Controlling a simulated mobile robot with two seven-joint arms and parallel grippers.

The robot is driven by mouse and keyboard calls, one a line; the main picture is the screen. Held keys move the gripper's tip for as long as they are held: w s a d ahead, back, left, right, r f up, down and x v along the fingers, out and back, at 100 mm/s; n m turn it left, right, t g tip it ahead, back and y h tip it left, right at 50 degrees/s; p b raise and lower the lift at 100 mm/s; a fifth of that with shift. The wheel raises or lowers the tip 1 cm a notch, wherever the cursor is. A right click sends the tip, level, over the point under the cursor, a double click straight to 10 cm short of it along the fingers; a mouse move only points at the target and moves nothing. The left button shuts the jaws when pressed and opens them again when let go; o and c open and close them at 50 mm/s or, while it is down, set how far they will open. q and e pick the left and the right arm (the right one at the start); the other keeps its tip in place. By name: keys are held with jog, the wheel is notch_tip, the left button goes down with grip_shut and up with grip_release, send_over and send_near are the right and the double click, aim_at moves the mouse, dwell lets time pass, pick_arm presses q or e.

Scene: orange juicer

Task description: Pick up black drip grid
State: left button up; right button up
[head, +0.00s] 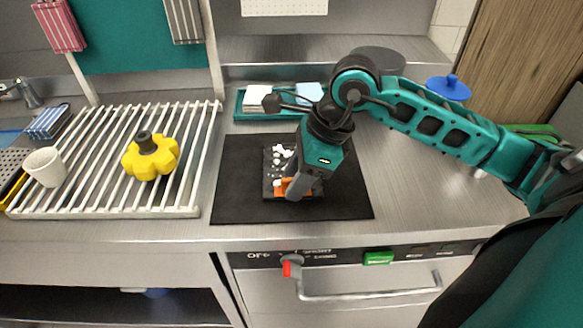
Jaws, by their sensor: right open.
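A small dark, squarish piece that looks like the black drip grid (268,171) lies on the black mat (239,192). White bits show on it, and an orange patch (280,188) shows at its front edge. My right gripper (294,192) reaches down from the right over the front right part of this piece. It is open, with its tips close to the orange patch. The gripper hides the right part of the piece. I cannot tell whether the tips touch it. My left gripper is not in view.
A white rack (90,188) on the left holds a yellow flower-shaped part (163,160) and a white cup (44,167). A teal tray (239,109) with cloths stands behind the mat. A blue-lidded object (449,88) is at the back right. The steel counter right of the mat is largely clear.

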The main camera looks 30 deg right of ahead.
jog(key=shift+f, duration=0.1)
grip_shut()
dwell(0.3)
dwell(0.4)
